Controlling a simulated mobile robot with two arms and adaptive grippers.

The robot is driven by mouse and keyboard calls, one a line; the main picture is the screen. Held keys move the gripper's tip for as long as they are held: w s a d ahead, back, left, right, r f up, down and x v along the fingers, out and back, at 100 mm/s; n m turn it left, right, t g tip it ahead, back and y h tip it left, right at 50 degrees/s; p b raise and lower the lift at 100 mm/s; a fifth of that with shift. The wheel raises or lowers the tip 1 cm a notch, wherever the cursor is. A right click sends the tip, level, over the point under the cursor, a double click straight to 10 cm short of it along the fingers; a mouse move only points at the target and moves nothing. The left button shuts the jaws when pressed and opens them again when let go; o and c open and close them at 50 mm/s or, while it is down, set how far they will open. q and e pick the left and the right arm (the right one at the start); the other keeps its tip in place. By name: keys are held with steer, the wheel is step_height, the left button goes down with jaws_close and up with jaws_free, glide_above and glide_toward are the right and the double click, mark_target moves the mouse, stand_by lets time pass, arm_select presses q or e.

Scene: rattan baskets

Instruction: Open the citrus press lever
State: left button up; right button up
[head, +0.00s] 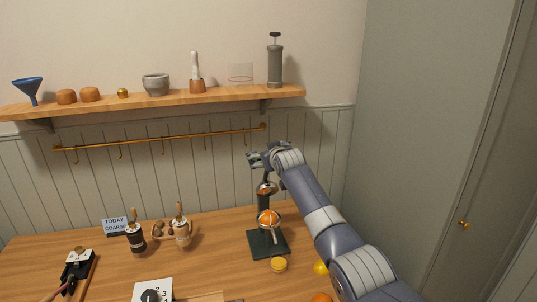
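The citrus press (264,201) stands on the wooden counter on a dark green square base, with a dark column and a metal dome-shaped upper part. An orange half (268,217) sits in its cup below the dome, with a clear gap between them. My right arm reaches in from the lower right, and my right gripper (254,159) is at the top of the press, above the dome. The lever is hidden or too small to tell apart from the gripper. Whether the fingers are open or closed on it is unclear. My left gripper is not in view.
A cut citrus half (279,265), a lemon (320,267) and an orange (321,298) lie near the press. Wooden-handled tools (180,230) and a small sign (115,225) stand to the left. A shelf (160,102) with several items and a brass rail (160,139) are behind.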

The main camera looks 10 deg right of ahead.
steer(key=shift+a+f, duration=0.1)
steer(key=shift+f, duration=0.1)
steer(key=o, duration=1.4)
steer(key=shift+w+a, duration=0.1)
steer(key=shift+w, duration=0.05)
steer(key=shift+r, duration=0.1)
steer(key=shift+v, duration=6.1)
